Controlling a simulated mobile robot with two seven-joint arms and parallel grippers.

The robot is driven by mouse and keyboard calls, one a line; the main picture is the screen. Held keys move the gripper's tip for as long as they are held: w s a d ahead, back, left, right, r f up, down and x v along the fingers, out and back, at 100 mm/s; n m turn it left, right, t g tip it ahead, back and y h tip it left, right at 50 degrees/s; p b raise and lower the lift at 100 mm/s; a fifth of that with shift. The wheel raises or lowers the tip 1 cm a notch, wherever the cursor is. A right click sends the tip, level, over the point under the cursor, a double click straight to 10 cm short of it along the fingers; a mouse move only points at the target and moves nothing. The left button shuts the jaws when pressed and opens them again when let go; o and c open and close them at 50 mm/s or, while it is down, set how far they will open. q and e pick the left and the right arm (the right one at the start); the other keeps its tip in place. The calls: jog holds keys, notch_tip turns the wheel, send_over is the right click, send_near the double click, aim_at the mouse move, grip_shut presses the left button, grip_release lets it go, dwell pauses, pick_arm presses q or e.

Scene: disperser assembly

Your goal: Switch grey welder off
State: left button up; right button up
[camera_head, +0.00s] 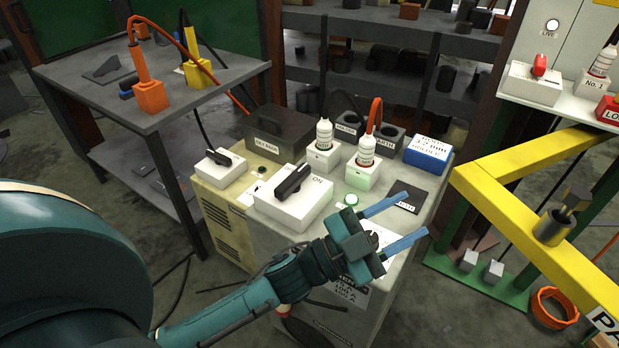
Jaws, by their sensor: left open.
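The grey welder (318,257) is a cabinet in the middle of the view. On its top is a white switch box (308,214) with a black rotary handle (292,181). The handle lies slantwise, and its far end points towards the word ON. A small green lamp (351,199) is on the welder top, right of the switch. My left gripper (417,213) is open and empty, with blue fingers pointing right above the right part of the welder top. It is to the right of the handle, apart from it. My right gripper is not in view.
A beige welder (226,222) with a smaller black-handled switch (221,157) stands directly left. White bottles, a dark box (280,136) and a blue box (427,153) crowd the back. A yellow frame (497,190) is at right, a dark table (88,88) at left.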

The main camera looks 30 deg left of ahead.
pick_arm(q)
jog(key=s+d+r+m+g+h, duration=0.1)
jog(key=d+r+m+g+h, duration=0.15)
jog(key=m+g, duration=0.4)
jog(key=d+r+m+g+h, duration=0.2)
jog(key=m+g+h, duration=0.25)
jog(key=m, duration=0.35)
jog(key=r+m+g+y, duration=0.1)
jog(key=m+g+y, duration=0.5)
jog(key=y, duration=1.6)
send_over(293, 177)
jog(key=shift+m+t, duration=0.3)
jog(key=shift+m, duration=0.05)
notch_tip(293, 177, down, 13)
jog(key=shift+r, duration=0.1)
jog(key=shift+c, duration=0.3)
jog(key=c, duration=0.9)
